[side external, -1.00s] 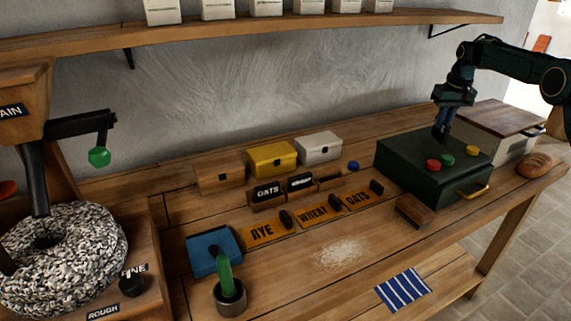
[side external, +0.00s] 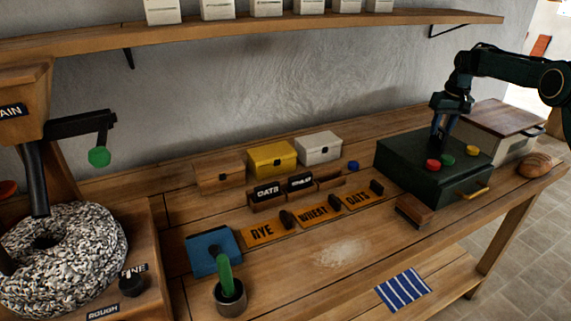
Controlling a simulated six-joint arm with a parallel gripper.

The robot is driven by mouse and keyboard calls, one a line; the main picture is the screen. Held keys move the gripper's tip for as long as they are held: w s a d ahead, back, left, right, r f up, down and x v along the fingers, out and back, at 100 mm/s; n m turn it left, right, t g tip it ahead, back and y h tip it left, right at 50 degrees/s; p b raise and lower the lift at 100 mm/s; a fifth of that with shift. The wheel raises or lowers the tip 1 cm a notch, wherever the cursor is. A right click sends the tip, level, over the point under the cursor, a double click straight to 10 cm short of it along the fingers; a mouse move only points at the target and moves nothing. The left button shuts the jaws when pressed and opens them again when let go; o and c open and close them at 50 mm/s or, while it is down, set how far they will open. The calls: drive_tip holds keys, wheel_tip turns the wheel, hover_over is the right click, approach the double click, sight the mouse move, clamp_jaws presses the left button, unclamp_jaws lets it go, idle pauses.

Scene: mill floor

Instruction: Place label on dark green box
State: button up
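The dark green box (side external: 405,162) stands on the right part of the bench, with a red, a green and a yellow knob on top and a brass handle in front. My gripper (side external: 438,146) points down over the rear left of its lid; I cannot tell whether it touches the lid or holds anything. A black OATS label (side external: 267,191) and another black label (side external: 300,182) stand in wooden holders at the middle. Orange plates marked RYE (side external: 264,232), WHEAT (side external: 314,215) and OATS (side external: 358,200) lie in front, with small dark pieces beside them.
Wooden, yellow (side external: 272,160) and white (side external: 318,147) boxes stand behind the labels. A brown block (side external: 413,210) lies before the green box and bread (side external: 535,164) to its right. A flour patch (side external: 340,252) lies centrally.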

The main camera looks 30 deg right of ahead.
sight(445, 131)
drive_tip(key=shift+r, duration=0.1)
wheel_tip(445, 131, up, 12)
drive_tip(key=s, duration=0.1)
drive_tip(key=shift+s+a, duration=0.3)
drive_tip(key=shift+s, duration=0.05)
idle(0.3)
idle(0.5)
drive_tip(key=s+a+r+n+t, duration=0.1)
drive_tip(key=s+a+r, duration=0.5)
drive_tip(key=a, duration=0.4)
drive_tip(key=s+a+r+n+t, duration=0.1)
drive_tip(key=s+a+r, duration=0.4)
drive_tip(key=s+a, duration=0.35)
drive_tip(key=s+a+f+n, duration=0.1)
drive_tip(key=s+a+f, duration=0.2)
drive_tip(key=s, duration=0.5)
drive_tip(key=s+a+f+t, duration=0.1)
drive_tip(key=s+a+f, duration=0.2)
drive_tip(key=s, duration=0.5)
drive_tip(key=s+a+f+n+t, duration=0.1)
drive_tip(key=s+a+f, duration=0.2)
drive_tip(key=s, duration=0.4)
drive_tip(key=shift+s+a+f+n+y, duration=0.3)
drive_tip(key=shift+s+a+f, duration=0.1)
drive_tip(key=shift+f, duration=0.5)
